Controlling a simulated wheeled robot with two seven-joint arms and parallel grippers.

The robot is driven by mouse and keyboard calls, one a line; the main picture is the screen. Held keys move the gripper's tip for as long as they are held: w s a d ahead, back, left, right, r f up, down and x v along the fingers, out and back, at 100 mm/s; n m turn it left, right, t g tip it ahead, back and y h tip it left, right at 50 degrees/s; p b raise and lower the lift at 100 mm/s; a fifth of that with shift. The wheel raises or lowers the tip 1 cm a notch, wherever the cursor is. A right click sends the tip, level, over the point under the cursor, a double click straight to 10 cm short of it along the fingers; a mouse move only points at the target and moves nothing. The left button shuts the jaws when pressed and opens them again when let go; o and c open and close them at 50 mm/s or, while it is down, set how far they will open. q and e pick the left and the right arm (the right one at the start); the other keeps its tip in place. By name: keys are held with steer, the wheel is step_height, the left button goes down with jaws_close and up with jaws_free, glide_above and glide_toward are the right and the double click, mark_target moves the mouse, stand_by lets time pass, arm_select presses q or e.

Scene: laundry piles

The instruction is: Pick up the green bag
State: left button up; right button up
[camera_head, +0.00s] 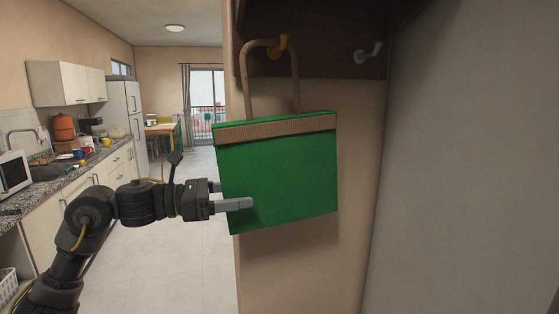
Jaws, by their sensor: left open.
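A green bag (285,175) with a tan band near its top hangs from a yellow hook (279,44) by a brown handle loop (248,80). It hangs against the side of a beige wall. My left gripper (240,196) comes in from the left and is open at the bag's left edge. One grey finger lies in front of the bag's lower left face. The other finger is mostly hidden at the bag's left edge. I cannot tell whether the fingers touch the bag. My right gripper is not in view.
A dark wooden rack (325,75) on the wall carries a second, empty white hook (368,52). A kitchen counter (75,171) with a microwave (12,173) runs along the left. A fridge (124,108) and table (161,129) stand farther back. The tiled floor (180,260) is clear.

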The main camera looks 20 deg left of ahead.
arm_select(q)
steer(key=shift+x, duration=1.1)
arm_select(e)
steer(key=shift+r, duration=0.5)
arm_select(q)
steer(key=shift+s+a, duration=0.1)
steer(key=shift+a, duration=0.05)
steer(key=c, duration=1.3)
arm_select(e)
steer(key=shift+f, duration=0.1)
